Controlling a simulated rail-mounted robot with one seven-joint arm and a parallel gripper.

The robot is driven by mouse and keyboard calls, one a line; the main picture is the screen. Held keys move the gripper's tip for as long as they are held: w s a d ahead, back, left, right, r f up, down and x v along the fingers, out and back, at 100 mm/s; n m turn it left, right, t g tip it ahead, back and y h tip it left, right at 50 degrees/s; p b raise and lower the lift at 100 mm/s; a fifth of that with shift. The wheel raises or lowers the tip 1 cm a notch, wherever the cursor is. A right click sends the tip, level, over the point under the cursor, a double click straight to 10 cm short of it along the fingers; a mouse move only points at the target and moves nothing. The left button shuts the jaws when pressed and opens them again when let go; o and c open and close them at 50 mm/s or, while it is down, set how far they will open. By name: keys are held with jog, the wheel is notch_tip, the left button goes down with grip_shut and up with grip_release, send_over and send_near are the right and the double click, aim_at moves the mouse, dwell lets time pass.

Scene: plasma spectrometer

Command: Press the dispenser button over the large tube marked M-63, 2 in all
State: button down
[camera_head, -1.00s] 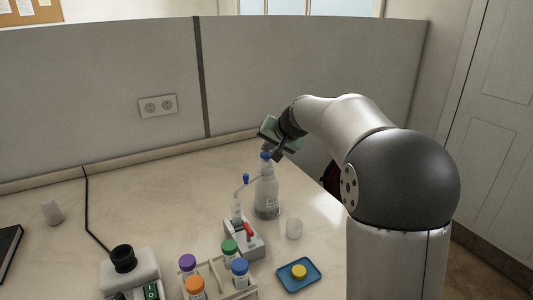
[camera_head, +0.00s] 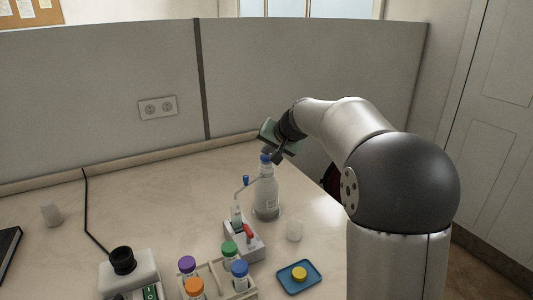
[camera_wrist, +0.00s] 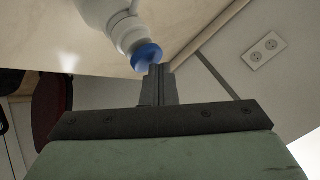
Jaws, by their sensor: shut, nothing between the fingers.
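A clear dispenser bottle (camera_head: 266,197) stands on the bench with a blue button (camera_head: 265,158) on top and a thin spout reaching left. The blue button also shows in the wrist view (camera_wrist: 147,56). Below the spout, a tube (camera_head: 237,214) stands in a small white holder (camera_head: 246,240) with a red part. The marking M-63 cannot be read. My gripper (camera_head: 276,159) is shut and empty, its fingertips at the blue button's right side; in the wrist view the fingertips (camera_wrist: 157,70) overlap the button's edge. Whether they touch it is unclear.
A rack (camera_head: 234,292) in front holds several tubes with coloured caps. A blue tray (camera_head: 299,278) with a yellow piece lies to its right. A small clear cup (camera_head: 294,230) stands right of the bottle. A white device (camera_head: 128,272) with a black top is at left. The left bench is mostly clear.

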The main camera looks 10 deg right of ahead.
jog(key=shift+r+p, duration=0.6)
jog(key=shift+r, duration=0.4)
notch_tip(320, 180, up, 5)
jog(key=p, duration=0.3)
jog(key=shift+p, duration=0.3)
jog(key=s+f+n+g+h, duration=0.1)
jog(key=s+f, duration=0.5)
jog(key=s, duration=0.7)
jog(key=s+f+n+g+h, duration=0.1)
jog(key=s+f+g, duration=0.3)
jog(key=s, duration=1)
jog(key=s+f+n+g+h, duration=0.1)
jog(key=s+f, duration=0.6)
jog(key=s, duration=0.7)
jog(key=shift+s+a+f+n+g, duration=0.25)
jog(key=shift+a+f+n+g, duration=0.15)
jog(key=shift+n+g, duration=0.6)
